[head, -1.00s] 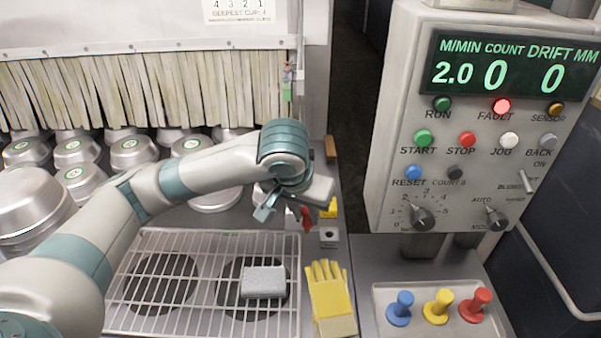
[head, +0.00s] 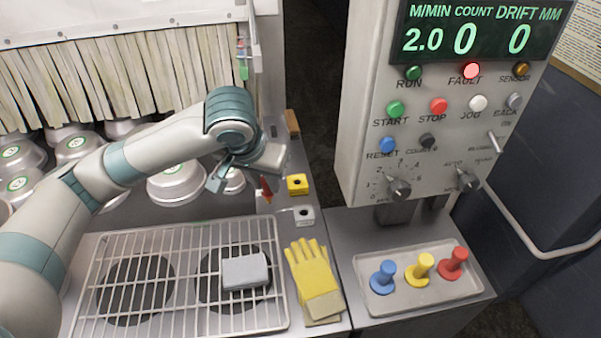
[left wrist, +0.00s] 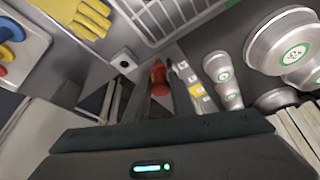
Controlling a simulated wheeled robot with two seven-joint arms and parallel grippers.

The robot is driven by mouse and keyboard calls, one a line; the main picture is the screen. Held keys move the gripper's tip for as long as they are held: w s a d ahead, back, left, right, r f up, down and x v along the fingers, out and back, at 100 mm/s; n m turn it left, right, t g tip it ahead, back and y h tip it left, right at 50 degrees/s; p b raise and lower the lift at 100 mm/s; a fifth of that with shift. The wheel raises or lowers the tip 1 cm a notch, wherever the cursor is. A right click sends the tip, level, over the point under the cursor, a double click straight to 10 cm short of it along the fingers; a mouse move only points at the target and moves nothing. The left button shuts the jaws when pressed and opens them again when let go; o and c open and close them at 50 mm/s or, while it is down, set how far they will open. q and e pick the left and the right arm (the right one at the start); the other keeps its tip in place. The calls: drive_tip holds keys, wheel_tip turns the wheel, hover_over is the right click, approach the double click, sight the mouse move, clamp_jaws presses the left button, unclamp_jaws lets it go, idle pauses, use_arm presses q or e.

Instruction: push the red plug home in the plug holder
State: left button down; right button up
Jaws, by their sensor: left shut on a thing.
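My left gripper (head: 240,180) is shut on a red plug (head: 265,190), which hangs over the right part of the metal counter. In the left wrist view the red plug (left wrist: 158,78) shows between the dark fingers. A yellow block (head: 297,184) with a dark hole is just right of the plug. A grey block (head: 302,215) with a dark hole is nearer, and it also shows in the left wrist view (left wrist: 123,61). I cannot tell which is the plug holder. The plug's lower end is unclear, and it seems apart from both blocks. My right gripper is out of view.
A wire rack (head: 110,250) with a grey sponge (head: 245,272) and a yellow glove (head: 313,275) lie in front. A tray (head: 410,303) holds blue, yellow and red pegs.

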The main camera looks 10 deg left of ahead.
use_arm(q)
drive_tip(key=w+d+r+m+g+h+p, duration=0.1)
drive_tip(key=d+m+h+p, duration=0.2)
drive_tip(key=d+m+p, duration=0.3)
drive_tip(key=d+m, duration=0.1)
drive_tip(key=m, duration=0.2)
drive_tip(key=shift+w+d+r, duration=0.2)
drive_tip(key=shift+w+r, duration=0.1)
drive_tip(key=shift+w, duration=0.1)
drive_tip(key=shift+f, duration=0.1)
drive_tip(key=shift+f, duration=0.1)
wheel_tip(320, 180, down, 4)
drive_tip(key=b, duration=0.4)
idle(0.8)
